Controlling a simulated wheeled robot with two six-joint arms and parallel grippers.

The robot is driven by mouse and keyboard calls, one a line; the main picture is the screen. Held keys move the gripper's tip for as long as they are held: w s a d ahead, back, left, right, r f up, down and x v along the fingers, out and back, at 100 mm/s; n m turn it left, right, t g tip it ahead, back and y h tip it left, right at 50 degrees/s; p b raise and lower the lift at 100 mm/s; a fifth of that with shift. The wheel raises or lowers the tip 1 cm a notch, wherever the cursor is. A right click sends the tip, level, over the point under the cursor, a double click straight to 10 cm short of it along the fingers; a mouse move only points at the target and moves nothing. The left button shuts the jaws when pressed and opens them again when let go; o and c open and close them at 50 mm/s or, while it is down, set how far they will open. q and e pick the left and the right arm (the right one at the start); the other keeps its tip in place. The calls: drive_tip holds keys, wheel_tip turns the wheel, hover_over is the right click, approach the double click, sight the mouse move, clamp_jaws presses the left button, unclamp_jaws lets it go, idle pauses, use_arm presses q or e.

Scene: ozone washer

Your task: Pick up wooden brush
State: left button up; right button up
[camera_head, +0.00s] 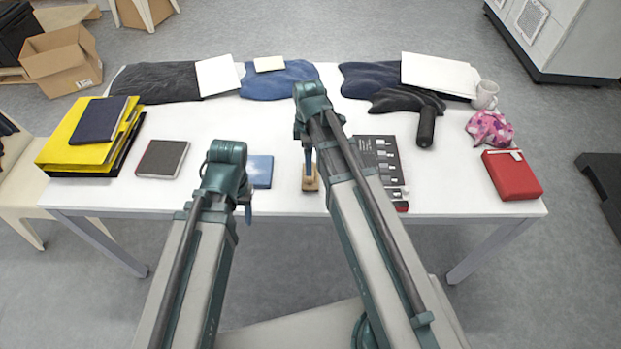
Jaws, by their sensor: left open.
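A small tan wooden block, which looks like the wooden brush (310,184), lies on the white table near its front edge, in the middle of the view. My right arm and gripper (308,168) are over it and hide part of it; I cannot tell whether the gripper touches it or how its jaws stand. My left gripper (247,212) is open and empty, pointing down by the table's front edge, to the left of the wooden brush and below a blue notebook.
The blue notebook (260,171) and a dark notebook (162,158) lie left of the brush. A black tool set (378,155) lies close on its right. Yellow folders (75,152), dark clothes (155,80), a mug (486,94) and a red case (511,176) are farther out on the white table (450,190).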

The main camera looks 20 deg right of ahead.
drive_tip(key=shift+d+f+b, duration=0.2)
drive_tip(key=shift+f+b, duration=2.4)
drive_tip(key=shift+f, duration=0.1)
drive_tip(key=shift+r, duration=0.15)
drive_tip(key=c, duration=1.1)
